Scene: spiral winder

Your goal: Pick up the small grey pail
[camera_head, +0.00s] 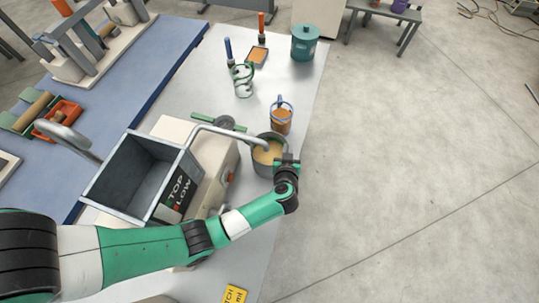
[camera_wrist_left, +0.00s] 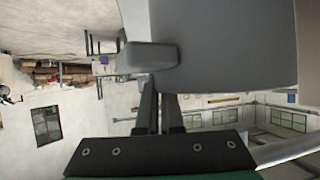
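The small grey pail (camera_head: 257,166) stands on the light table near its right edge, with tan stuff inside. The end of a bent grey spout hangs over its mouth. My left gripper (camera_head: 286,163) is at the pail's right side, overlapping its rim in the head view. In the left wrist view the pail's grey wall (camera_wrist_left: 225,45) fills the upper middle, with a rounded lug on it. The fingers of my left gripper (camera_wrist_left: 160,90) are close together and meet the pail at this lug; the tips are partly hidden. My right gripper is not in view.
A machine with a square grey hopper (camera_head: 112,190) stands left of the pail. A small pail with a blue handle (camera_head: 281,120) is just behind it. Open floor lies right.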

